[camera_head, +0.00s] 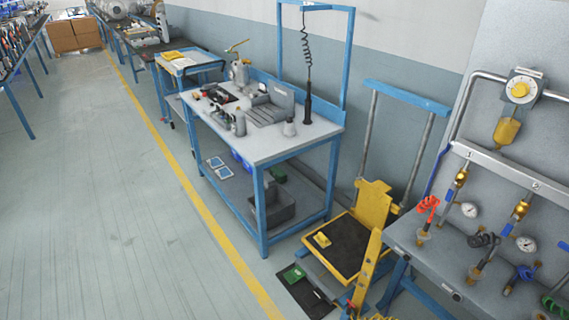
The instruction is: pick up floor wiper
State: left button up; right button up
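I cannot pick out a floor wiper with certainty in the head view. Neither of my grippers shows in it, and no arm of mine can be made out.
A blue workbench (262,148) with tools stands in the middle. A yellow platform (374,205) with a dark top stands right of it, beside a gauge panel (515,165). A dark mat (304,298) lies on the floor. The floor left of the yellow line (185,182) is clear.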

aim_at(320, 238)
jog(key=i+u, duration=0.3)
jog(key=i, duration=0.3)
jog(key=i+u, duration=0.35)
jog(key=i, duration=0.25)
jog(key=i+z, duration=0.35)
jog(key=i+j+z, duration=0.1)
jog(key=i+z, duration=0.25)
jog(key=i+l+z, duration=0.1)
jog(key=z, duration=0.3)
jog(key=i+z, duration=0.35)
jog(key=z, duration=0.4)
jog(key=i+z, duration=0.25)
jog(key=z, duration=0.15)
